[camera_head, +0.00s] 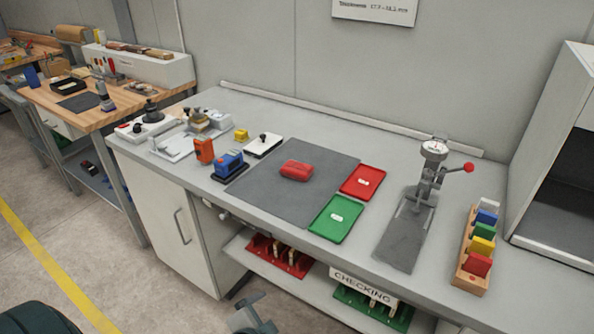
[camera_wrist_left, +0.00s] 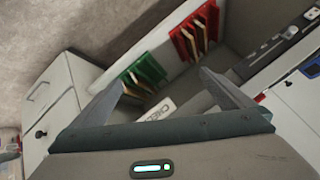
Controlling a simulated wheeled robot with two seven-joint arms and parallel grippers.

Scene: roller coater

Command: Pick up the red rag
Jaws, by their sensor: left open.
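The red rag (camera_head: 297,170), a small folded bundle, lies on the dark grey mat (camera_head: 268,205) on the workbench. My left gripper (camera_wrist_left: 160,95) is open, its two fingers spread with nothing between them. In the head view a grey gripper part, seemingly my left one (camera_head: 252,316), shows at the bottom edge, low in front of the bench and well apart from the rag. The rag is not seen in the left wrist view. My right gripper is not in view.
Beside the mat lie a red tray (camera_head: 363,181) and a green tray (camera_head: 335,218). A blue device (camera_head: 229,164) and a white plate (camera_head: 263,145) stand left. A gauge stand (camera_head: 425,190) stands right. The bench's front edge and a lower shelf with racks (camera_head: 280,256) face me.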

